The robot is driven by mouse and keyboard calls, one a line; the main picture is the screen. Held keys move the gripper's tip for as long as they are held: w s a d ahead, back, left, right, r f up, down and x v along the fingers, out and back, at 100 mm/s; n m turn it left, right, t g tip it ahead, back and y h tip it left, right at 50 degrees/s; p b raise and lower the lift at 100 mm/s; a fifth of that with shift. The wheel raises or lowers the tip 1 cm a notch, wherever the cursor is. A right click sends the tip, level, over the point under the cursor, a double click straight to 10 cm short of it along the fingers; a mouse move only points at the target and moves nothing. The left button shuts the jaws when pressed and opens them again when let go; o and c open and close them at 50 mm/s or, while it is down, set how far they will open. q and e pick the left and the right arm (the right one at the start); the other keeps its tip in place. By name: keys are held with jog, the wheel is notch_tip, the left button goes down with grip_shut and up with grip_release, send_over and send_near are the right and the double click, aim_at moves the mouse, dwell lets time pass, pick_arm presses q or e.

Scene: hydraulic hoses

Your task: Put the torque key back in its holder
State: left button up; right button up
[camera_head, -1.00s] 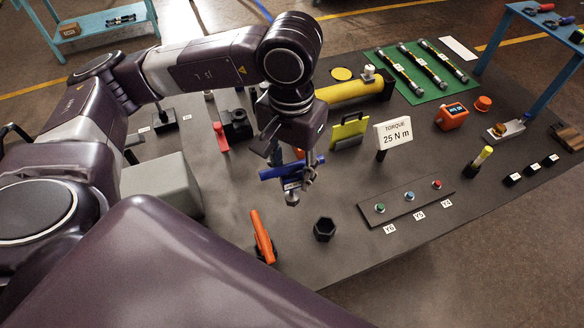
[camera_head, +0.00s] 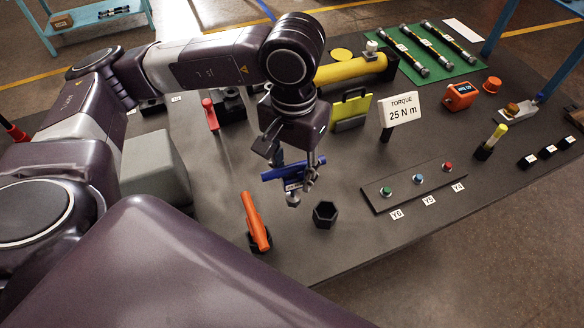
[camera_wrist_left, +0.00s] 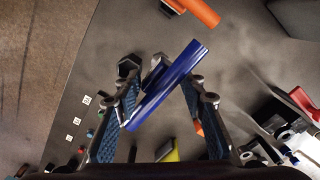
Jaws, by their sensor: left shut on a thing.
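The torque key (camera_head: 290,172) has a blue bar handle, a pale label and a metal end pointing down. My left gripper (camera_head: 304,181) is shut on it and holds it above the table. In the left wrist view the blue handle (camera_wrist_left: 172,84) lies slantwise between the fingers. A black hexagonal cup (camera_head: 325,214), which looks like the holder, stands open and empty-looking on the table. The key's lower end is left of and slightly above it in the head view, apart from it. The cup also shows near a fingertip in the left wrist view (camera_wrist_left: 127,67). My right gripper is not in view.
An orange-handled tool (camera_head: 255,218) stands in a black base left of the cup. A button panel (camera_head: 415,185) lies to the right. A "TORQUE 25 N m" sign (camera_head: 400,109) and a yellow cylinder (camera_head: 350,69) stand behind. Bare table lies in front of the cup.

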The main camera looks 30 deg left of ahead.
pick_arm(q)
jog(key=w+d+r+p, duration=0.2)
jog(key=d+r+p, duration=0.3)
jog(key=d, duration=0.2)
jog(key=shift+w+r+n, duration=0.25)
jog(key=shift+r+n, duration=0.05)
jog(key=shift+n, duration=0.1)
notch_tip(320, 180, down, 6)
jog(key=b, duration=0.7)
jog(key=shift+r, duration=0.1)
dwell(0.5)
